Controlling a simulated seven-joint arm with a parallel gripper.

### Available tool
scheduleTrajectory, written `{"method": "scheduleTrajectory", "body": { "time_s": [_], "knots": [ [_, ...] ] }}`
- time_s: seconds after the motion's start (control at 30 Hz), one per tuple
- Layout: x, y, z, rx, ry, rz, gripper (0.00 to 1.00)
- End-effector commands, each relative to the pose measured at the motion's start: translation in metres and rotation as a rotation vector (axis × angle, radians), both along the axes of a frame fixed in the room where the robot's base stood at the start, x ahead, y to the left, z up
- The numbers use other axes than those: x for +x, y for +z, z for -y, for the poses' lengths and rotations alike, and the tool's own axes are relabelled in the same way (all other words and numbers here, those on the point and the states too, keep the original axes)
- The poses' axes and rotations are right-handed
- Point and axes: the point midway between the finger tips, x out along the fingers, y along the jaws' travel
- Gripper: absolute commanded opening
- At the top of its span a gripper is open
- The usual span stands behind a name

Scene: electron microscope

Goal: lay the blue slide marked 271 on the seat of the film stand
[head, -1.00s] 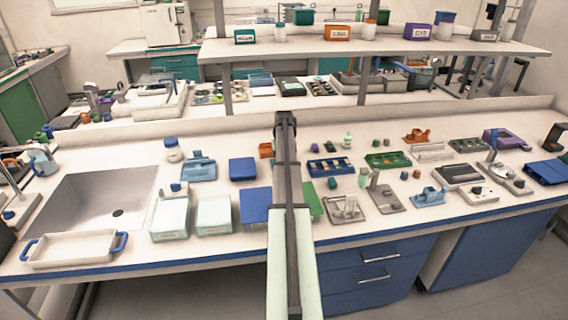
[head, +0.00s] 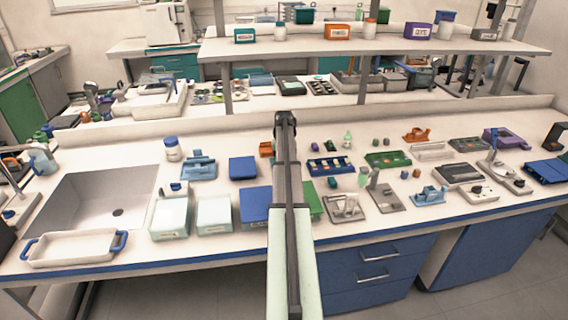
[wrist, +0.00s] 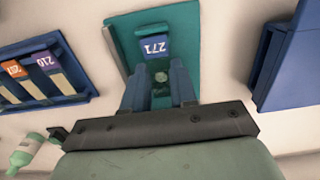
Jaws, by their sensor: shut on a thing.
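The blue slide marked 271 (wrist: 155,47) shows in the wrist view, its white number upside down. My gripper (wrist: 160,84) is shut on this slide, its two blue-grey fingers on either side. Beneath and around the slide is a teal-green flat holder or box (wrist: 188,30); I cannot tell whether the slide touches it. In the head view my arm hides my gripper and the slide. I cannot tell for sure which of the bench's small stands is the film stand; none shows clearly in the wrist view.
A blue tray of numbered slides (wrist: 84,96) lies left in the wrist view, a blue box (wrist: 288,70) right, a green bottle (wrist: 27,150) lower left. Head view: grey stands (head: 346,208) and a light-blue stand (head: 430,197) right of my arm, another blue stand (head: 198,168) left, near the sink (head: 105,200).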

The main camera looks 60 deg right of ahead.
Motion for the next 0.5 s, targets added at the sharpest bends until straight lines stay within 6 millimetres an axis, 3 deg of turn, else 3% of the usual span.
{"method": "scheduleTrajectory", "body": {
  "time_s": [0.03, 0.07, 0.33, 0.5],
  "knots": [
    [0.0000, 0.0000, 0.0000, 0.000, 0.000, 0.000, 0.16],
    [0.0000, 0.0000, 0.0000, 0.000, 0.000, 0.000, 0.29],
    [0.0000, 0.0000, 0.0000, 0.000, 0.000, 0.000, 0.55],
    [0.0000, 0.0000, 0.0000, 0.000, 0.000, 0.000, 0.56]
  ]
}}
